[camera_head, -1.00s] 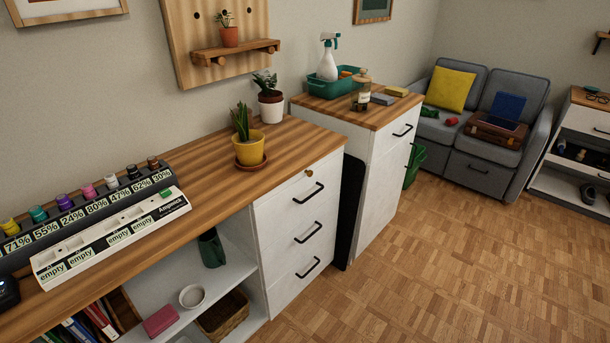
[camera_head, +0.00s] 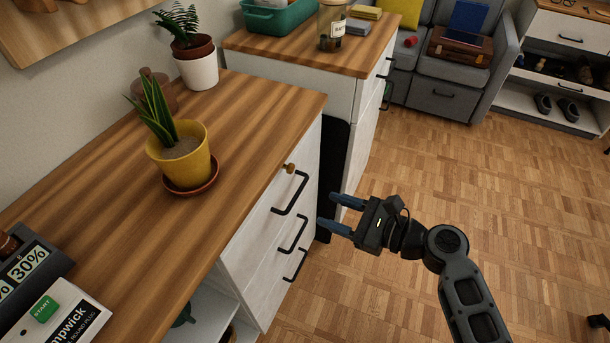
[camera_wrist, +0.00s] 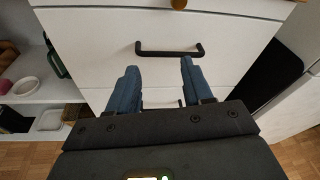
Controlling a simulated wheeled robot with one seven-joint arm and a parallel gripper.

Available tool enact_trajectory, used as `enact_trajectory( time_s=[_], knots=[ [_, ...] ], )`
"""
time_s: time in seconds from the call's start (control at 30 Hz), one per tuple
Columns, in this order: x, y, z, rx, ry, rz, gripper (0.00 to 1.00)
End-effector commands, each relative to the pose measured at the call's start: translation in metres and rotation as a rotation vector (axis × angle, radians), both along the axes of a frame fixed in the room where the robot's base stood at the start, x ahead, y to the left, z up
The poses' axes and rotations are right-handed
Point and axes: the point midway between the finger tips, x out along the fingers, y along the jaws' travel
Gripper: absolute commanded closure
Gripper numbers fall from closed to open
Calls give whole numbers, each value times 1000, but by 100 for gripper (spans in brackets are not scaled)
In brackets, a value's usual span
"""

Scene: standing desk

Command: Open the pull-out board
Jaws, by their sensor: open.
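A small brass knob (camera_head: 290,168) sits at the top of the white drawer cabinet's front, just under the desktop edge. It seems to belong to the pull-out board, whose front looks flush with the cabinet; its outline is hard to make out. The knob also shows at the top edge of the wrist view (camera_wrist: 179,4). My gripper (camera_head: 326,210) is open and empty in front of the drawers, below and to the right of the knob, apart from it. In the wrist view, its blue fingers (camera_wrist: 158,66) point at the top drawer's black handle (camera_wrist: 169,50).
Three black-handled drawers lie below the knob, with the top handle (camera_head: 290,194) close under it. A yellow potted plant (camera_head: 183,155) stands on the wooden desktop (camera_head: 130,215). A second cabinet (camera_head: 352,100) stands behind. The parquet floor (camera_head: 500,190) to the right is clear.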

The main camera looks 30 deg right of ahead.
Motion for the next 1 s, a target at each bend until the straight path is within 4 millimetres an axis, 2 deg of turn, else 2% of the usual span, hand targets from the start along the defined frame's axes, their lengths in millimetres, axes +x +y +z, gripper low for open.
enact_trajectory(
  time_s=[0.03,0.1,0.3,0.8,1.0],
  knots=[
    [15,-5,8,87,-6,14,50],
    [27,-9,21,189,-9,36,50],
    [43,-13,40,323,-10,75,50],
    [96,26,41,328,-10,77,50],
    [104,32,41,327,-9,77,50]
  ],
)
